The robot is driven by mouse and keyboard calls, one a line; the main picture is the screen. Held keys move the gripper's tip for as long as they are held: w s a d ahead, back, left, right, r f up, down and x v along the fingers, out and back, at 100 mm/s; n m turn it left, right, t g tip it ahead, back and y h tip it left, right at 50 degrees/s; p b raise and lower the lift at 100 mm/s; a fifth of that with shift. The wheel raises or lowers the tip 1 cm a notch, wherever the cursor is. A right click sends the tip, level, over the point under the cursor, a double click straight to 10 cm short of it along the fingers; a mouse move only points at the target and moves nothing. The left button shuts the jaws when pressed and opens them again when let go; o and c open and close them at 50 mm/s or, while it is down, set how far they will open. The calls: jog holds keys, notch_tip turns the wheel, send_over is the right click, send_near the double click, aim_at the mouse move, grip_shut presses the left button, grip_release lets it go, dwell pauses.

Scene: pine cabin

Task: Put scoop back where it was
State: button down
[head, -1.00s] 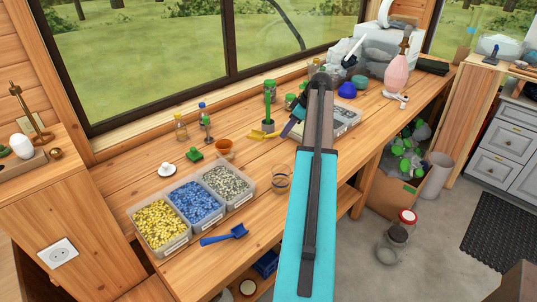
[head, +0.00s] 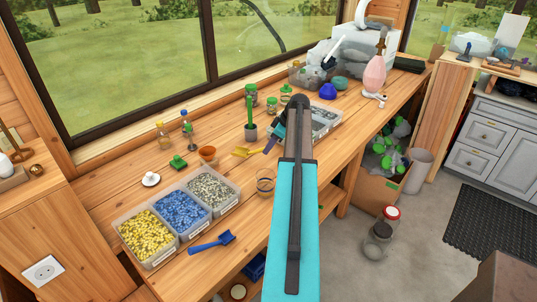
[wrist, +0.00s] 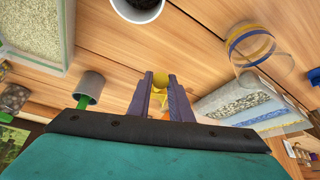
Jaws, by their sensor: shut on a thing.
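A yellow scoop (head: 247,152) is at the tip of my gripper (head: 270,145) in the head view, over the middle of the bench. In the wrist view my gripper (wrist: 160,80) is shut on the yellow scoop (wrist: 160,85), mostly hidden between the dark purple fingers. I cannot tell whether it touches the wood. A blue scoop (head: 212,242) lies on the bench in front of the three bins, which hold yellow (head: 147,234), blue (head: 181,211) and grey (head: 211,188) pieces.
A terracotta pot (head: 207,154) is to the left, a clear banded cup (head: 265,185) in front. Bare wood shows between the grey bin and the cup.

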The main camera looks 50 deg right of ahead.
jog(key=shift+f+p, duration=0.65)
jog(key=shift+f, duration=1.15)
jog(key=c, duration=1.6)
grip_release()
jog(key=shift+r, duration=0.1)
jog(key=shift+b+v, duration=1.75)
jog(key=shift+v, duration=4.2)
